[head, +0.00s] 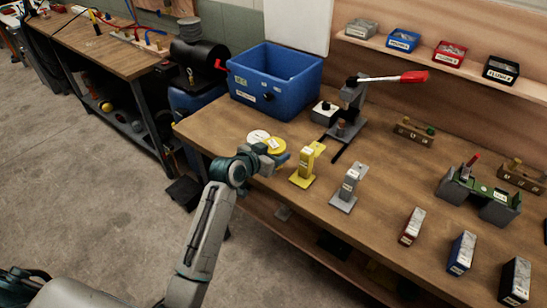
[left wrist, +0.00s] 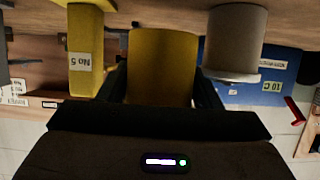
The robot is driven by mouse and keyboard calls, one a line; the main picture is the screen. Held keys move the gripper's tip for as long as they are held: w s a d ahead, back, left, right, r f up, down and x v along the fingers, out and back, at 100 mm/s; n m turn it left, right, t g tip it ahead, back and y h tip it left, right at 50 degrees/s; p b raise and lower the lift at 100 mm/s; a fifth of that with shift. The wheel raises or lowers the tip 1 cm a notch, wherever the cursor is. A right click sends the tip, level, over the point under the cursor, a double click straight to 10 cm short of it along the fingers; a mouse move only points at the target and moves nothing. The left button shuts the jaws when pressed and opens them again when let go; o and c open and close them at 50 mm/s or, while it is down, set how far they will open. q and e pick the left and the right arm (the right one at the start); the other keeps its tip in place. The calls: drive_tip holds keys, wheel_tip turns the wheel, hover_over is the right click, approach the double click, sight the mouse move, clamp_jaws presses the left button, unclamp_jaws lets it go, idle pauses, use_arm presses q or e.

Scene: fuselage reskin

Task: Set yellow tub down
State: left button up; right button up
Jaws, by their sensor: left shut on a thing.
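The yellow tub (head: 276,146) is at the front left of the workbench, beside a white tub (head: 257,136) that stands just behind and left of it. My left gripper (head: 277,158) is shut on the yellow tub, which also fills the middle of the left wrist view (left wrist: 162,65) between the dark fingers. That view is upside down, with the bench top at its upper edge and the white tub (left wrist: 234,40) at right. The yellow tub looks upright and close to the bench; I cannot tell if it touches. My right gripper is not in view.
A yellow stand (head: 302,168) is just right of the gripper, with a grey stand (head: 347,188) beyond it. A blue bin (head: 244,93) and a lever press (head: 350,100) stand behind. Bare bench (head: 215,128) lies left of the tubs, near the edge.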

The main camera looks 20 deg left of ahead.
use_arm(q)
wheel_tip(320, 180, down, 3)
drive_tip(key=shift+w+r+p, duration=0.1)
drive_tip(key=shift+r+p, duration=0.1)
drive_tip(key=shift+p, duration=0.45)
drive_tip(key=shift+f, duration=0.35)
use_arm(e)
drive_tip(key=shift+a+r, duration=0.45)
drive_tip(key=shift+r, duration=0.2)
use_arm(q)
drive_tip(key=shift+f, duration=0.1)
drive_tip(key=shift+f, duration=0.1)
drive_tip(key=o, duration=0.8)
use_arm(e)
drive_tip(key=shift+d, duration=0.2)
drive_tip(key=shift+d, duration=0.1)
